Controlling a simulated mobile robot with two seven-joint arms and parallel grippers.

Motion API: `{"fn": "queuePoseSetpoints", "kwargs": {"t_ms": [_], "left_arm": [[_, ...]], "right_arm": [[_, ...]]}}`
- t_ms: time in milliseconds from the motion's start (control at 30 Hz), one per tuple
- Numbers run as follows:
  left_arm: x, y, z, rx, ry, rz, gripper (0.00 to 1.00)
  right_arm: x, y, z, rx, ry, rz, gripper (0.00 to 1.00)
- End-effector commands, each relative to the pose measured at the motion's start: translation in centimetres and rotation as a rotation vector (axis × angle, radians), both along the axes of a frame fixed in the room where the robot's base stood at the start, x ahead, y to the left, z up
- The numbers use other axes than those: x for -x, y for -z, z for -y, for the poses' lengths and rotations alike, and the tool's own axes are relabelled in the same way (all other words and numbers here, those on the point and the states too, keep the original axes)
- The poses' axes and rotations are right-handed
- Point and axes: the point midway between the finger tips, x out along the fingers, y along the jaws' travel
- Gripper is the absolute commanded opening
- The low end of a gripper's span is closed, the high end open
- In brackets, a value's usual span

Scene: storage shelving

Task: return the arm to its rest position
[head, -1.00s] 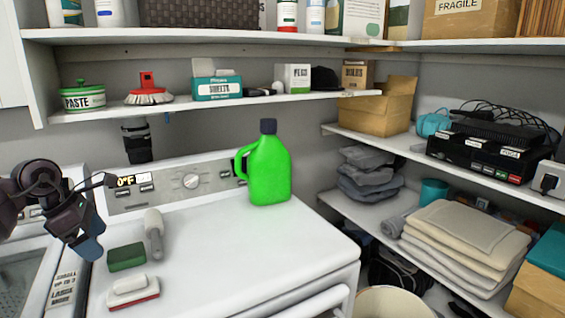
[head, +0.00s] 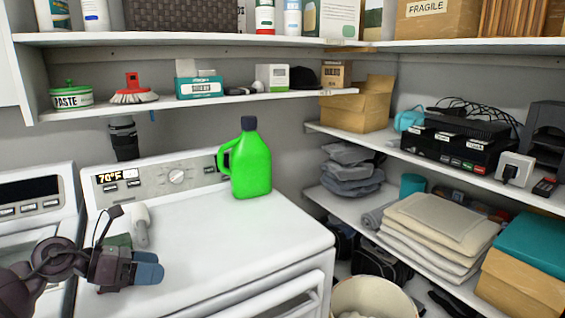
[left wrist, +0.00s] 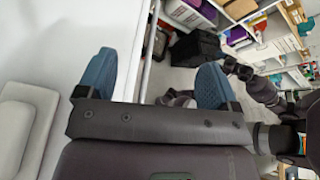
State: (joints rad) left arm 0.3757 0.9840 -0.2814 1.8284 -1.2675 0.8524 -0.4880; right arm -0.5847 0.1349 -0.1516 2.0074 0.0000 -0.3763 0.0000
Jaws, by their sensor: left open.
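My left gripper (head: 148,272) is at the lower left of the head view, over the front left part of the white machine top (head: 225,235). In the left wrist view its two blue fingertips (left wrist: 155,78) stand wide apart with nothing between them. A pale, rounded block (left wrist: 25,125) lies beside the gripper at the left of that view. My right gripper is not in the head view.
A green jug (head: 250,165) stands at the back of the machine top. A white-handled brush (head: 140,225) lies behind my gripper. Wall shelves (head: 215,98) hold several items. Folded towels (head: 435,225) and a cream bin (head: 375,300) are at the right. The middle of the machine top is clear.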

Motion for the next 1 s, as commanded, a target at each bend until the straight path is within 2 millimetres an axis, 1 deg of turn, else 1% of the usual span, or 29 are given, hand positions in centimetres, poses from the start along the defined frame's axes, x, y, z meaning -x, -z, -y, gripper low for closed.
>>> {"fn": "queuePoseSetpoints", "kwargs": {"t_ms": [33,100,233,367,533,667,767,867,967,1000], "left_arm": [[0.6,0.2,1.3,0.111,-0.041,-0.015,0.86],[1.0,0.0,2.4,0.262,-0.112,-0.036,0.86],[1.7,-0.4,3.3,0.534,-0.262,-0.095,0.86],[2.5,-0.3,3.0,0.795,-0.437,-0.18,0.86],[3.8,1.0,1.1,1.112,-0.698,-0.314,0.86],[5.4,3.1,-0.9,1.329,-0.921,-0.438,0.86],[7.2,5.3,-2.4,1.481,-1.105,-0.539,0.86],[9.4,7.9,-3.7,1.615,-1.301,-0.648,0.86],[12.3,10.6,-4.6,1.728,-1.506,-0.762,0.86],[13.6,11.7,-4.8,1.766,-1.59,-0.809,0.86]], "right_arm": [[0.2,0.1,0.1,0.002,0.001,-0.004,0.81],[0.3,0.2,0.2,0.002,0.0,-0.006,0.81],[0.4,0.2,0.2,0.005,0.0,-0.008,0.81],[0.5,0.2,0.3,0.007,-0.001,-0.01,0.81],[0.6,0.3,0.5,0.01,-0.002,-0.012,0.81],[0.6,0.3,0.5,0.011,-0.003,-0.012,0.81],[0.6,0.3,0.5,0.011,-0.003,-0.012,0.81],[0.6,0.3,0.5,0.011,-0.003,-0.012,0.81],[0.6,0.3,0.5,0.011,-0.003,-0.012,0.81],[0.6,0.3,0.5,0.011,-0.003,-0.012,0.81]]}}
